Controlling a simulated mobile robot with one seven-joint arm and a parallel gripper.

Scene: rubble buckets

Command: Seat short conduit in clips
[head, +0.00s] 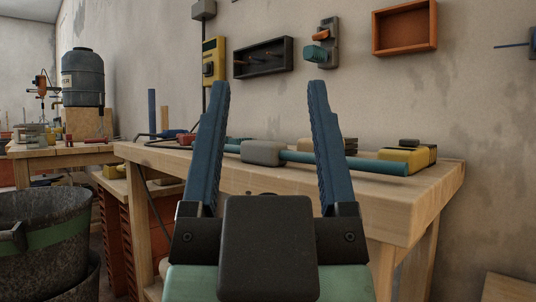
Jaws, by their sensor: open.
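A teal conduit-like rod (345,162) lies on the wooden workbench (410,195), running left to right. A rounded grey block (263,153) sits at its left part; whether it grips the rod or stands in front, I cannot tell. A shorter teal length shows left of the block. No clips can be told for certain. A grey wall bracket (329,33) carries a small teal piece (316,54). My gripper (268,88) is open and empty, its two blue fingers upright in the foreground. The fingers and the dark block between them hide parts of the bench.
A yellow tool (422,155) lies by the rod's right end. A dark tray (263,58) and orange box (405,27) hang on the wall. Buckets (40,235) stand at lower left. The bench's front right is clear.

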